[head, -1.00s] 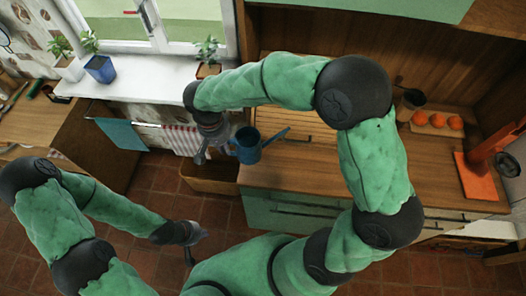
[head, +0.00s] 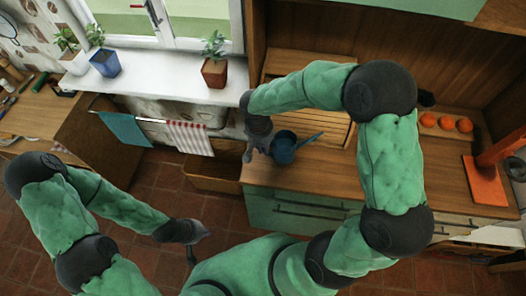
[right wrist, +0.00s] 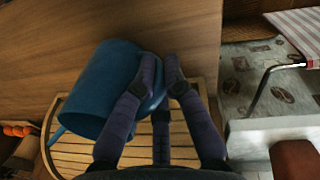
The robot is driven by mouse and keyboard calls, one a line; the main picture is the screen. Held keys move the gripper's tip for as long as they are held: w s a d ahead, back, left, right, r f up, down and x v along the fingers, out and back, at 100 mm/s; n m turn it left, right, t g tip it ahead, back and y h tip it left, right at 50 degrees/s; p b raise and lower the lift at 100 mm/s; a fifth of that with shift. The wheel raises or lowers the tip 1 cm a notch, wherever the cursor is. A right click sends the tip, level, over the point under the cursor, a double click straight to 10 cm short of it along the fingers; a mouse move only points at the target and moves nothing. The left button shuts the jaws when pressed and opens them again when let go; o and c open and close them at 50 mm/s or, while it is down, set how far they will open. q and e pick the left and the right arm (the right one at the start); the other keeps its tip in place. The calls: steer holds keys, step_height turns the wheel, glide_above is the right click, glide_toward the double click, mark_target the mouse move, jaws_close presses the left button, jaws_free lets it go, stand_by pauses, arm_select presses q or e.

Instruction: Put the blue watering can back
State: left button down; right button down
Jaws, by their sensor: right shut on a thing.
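The blue watering can (head: 283,148) is at the left end of the wooden counter (head: 400,170), its spout pointing right. It also shows in the right wrist view (right wrist: 103,88), tilted in that picture. My right gripper (head: 257,150) is to the left of the can and shut on its handle side. In the right wrist view its dark fingers (right wrist: 162,72) close at the can's side, and they hide most of the handle. I cannot tell whether the can touches the counter. My left gripper (head: 197,234) hangs low over the floor, away from the can; its fingers are too small to read.
A slatted wooden board (head: 330,130) lies just behind the can. A potted plant (head: 214,72) and a blue pot (head: 106,63) stand on the white windowsill (head: 160,88). Oranges (head: 447,123) and an orange board (head: 484,182) are at the right. The middle of the counter looks clear.

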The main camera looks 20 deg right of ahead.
steer(key=shift+w+f, duration=0.1)
steer(key=shift+f, duration=1.1)
steer(key=shift+b, duration=0.3)
steer(key=c, duration=1.3)
jaws_free()
steer(key=shift+f, duration=0.15)
steer(key=shift+r, duration=0.2)
steer(key=r, duration=0.4)
steer(key=a+r+p, duration=0.1)
steer(key=r, duration=0.3)
steer(key=r+p, duration=0.1)
steer(key=r, duration=0.2)
steer(key=shift+w+a+r, duration=0.1)
steer(key=shift+a+r, duration=0.05)
steer(key=shift+r, duration=0.25)
